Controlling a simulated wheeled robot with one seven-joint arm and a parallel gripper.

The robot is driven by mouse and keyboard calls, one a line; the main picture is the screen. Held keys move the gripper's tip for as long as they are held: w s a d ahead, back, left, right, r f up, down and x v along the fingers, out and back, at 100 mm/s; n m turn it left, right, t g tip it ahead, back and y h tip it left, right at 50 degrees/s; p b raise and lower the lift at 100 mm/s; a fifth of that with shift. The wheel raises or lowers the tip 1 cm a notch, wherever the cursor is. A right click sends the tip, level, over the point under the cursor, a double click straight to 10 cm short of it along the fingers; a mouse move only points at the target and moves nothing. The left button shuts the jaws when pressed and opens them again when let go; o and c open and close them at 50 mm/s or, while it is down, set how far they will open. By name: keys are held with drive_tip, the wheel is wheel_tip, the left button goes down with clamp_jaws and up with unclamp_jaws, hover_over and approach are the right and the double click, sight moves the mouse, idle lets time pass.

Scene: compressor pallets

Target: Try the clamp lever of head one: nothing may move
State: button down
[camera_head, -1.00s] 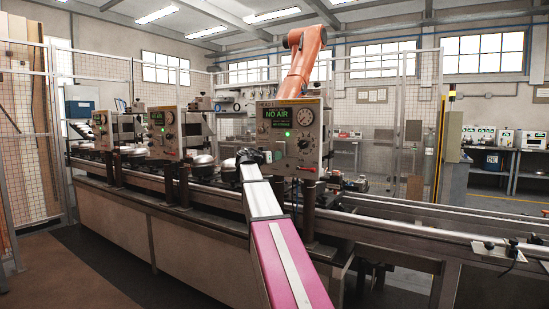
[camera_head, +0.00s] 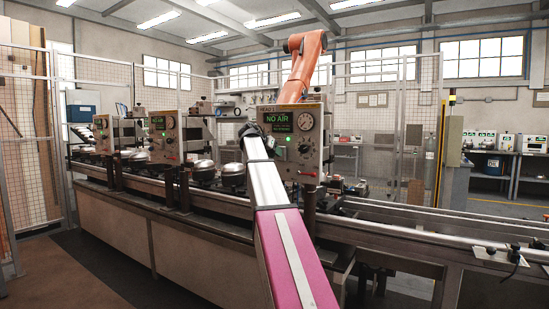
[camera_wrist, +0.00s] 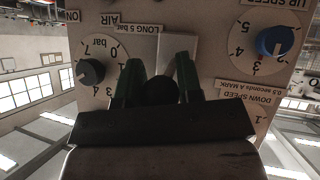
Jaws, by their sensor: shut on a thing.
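The nearest press head panel (camera_head: 291,146) shows a green "NO AIR" display, a gauge and a lit green lamp. My gripper (camera_head: 250,130) is at the panel's left side. In the wrist view the panel face (camera_wrist: 205,45) appears upside down. There, my gripper's two green fingers (camera_wrist: 158,72) stand either side of a dark rounded thing (camera_wrist: 160,92), shut on it. I cannot tell for sure whether this is the clamp lever. A label reading "LONG 5 bar" is just beyond. My wrist hides the lower part of this view.
In the wrist view, a dark air knob (camera_wrist: 90,71) is left of the fingers and a blue knob (camera_wrist: 274,41) right. Domed metal parts (camera_head: 204,170) sit on the conveyor line. Two more heads, including one panel (camera_head: 163,137), stand left. An orange robot arm (camera_head: 300,70) is behind.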

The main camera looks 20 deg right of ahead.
drive_tip(key=shift+w+d+r+g+y, duration=0.15)
drive_tip(key=shift+r+g+y, duration=0.45)
drive_tip(key=shift+y, duration=0.3)
drive_tip(key=c, duration=0.8)
unclamp_jaws()
drive_tip(key=v, duration=1)
drive_tip(key=shift+r, duration=0.35)
